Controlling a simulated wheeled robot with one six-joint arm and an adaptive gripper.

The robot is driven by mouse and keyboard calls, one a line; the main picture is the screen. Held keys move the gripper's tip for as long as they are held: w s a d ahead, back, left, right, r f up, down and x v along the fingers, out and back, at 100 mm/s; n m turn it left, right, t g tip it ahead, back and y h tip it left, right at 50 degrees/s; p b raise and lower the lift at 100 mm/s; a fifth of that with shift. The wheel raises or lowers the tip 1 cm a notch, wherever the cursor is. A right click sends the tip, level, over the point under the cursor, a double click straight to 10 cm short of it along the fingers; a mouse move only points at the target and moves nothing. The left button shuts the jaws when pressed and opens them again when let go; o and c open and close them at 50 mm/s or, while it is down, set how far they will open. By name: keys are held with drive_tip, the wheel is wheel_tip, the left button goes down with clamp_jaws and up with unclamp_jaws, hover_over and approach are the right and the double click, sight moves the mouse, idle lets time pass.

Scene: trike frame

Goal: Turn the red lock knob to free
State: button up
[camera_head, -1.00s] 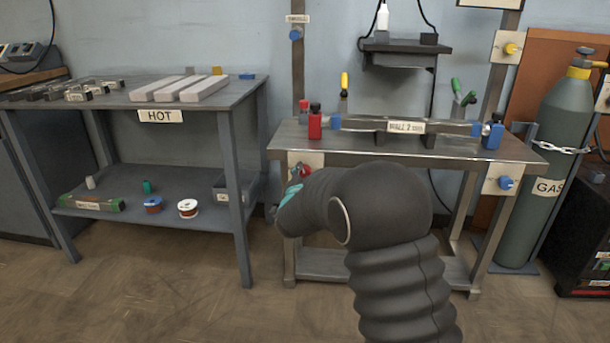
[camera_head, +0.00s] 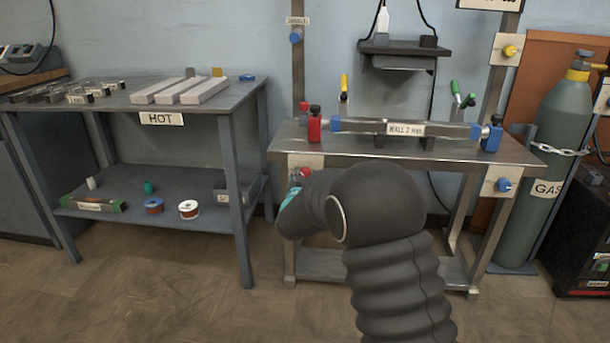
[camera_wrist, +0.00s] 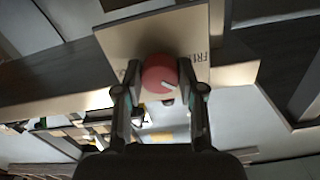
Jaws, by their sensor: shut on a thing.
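The red lock knob (camera_wrist: 160,75) sits on a pale plate (camera_wrist: 120,42) in the wrist view. A white pointer line shows on its face, and part of the lettering "FRE" reads on the plate at its right. My gripper (camera_wrist: 160,80) has one finger on each side of the knob and is shut on it. In the head view the knob (camera_head: 305,171) shows as a small red patch on the plate (camera_head: 318,160) at the left front of the welding table. My arm hides most of the gripper there.
The steel table (camera_head: 350,149) holds a labelled tube (camera_head: 405,128) between a red clamp (camera_head: 315,128) and a blue clamp (camera_head: 491,136). A blue knob (camera_head: 503,185) is at its right front. The HOT rack (camera_head: 130,104) stands left. A gas cylinder (camera_head: 545,165) is chained at right.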

drive_tip(key=n+p, duration=0.1)
drive_tip(key=n, duration=0.3)
drive_tip(key=shift+r+n+p, duration=0.1)
drive_tip(key=shift+n+p, duration=0.2)
drive_tip(key=n+p, duration=0.1)
drive_tip(key=n, duration=0.3)
drive_tip(key=shift+p, duration=0.3)
drive_tip(key=shift+n, duration=0.3)
drive_tip(key=o, duration=1.1)
drive_tip(key=shift+o, duration=0.2)
drive_tip(key=shift+s, duration=0.15)
drive_tip(key=s, duration=1.1)
drive_tip(key=shift+s+a, duration=0.25)
drive_tip(key=shift+s, duration=0.1)
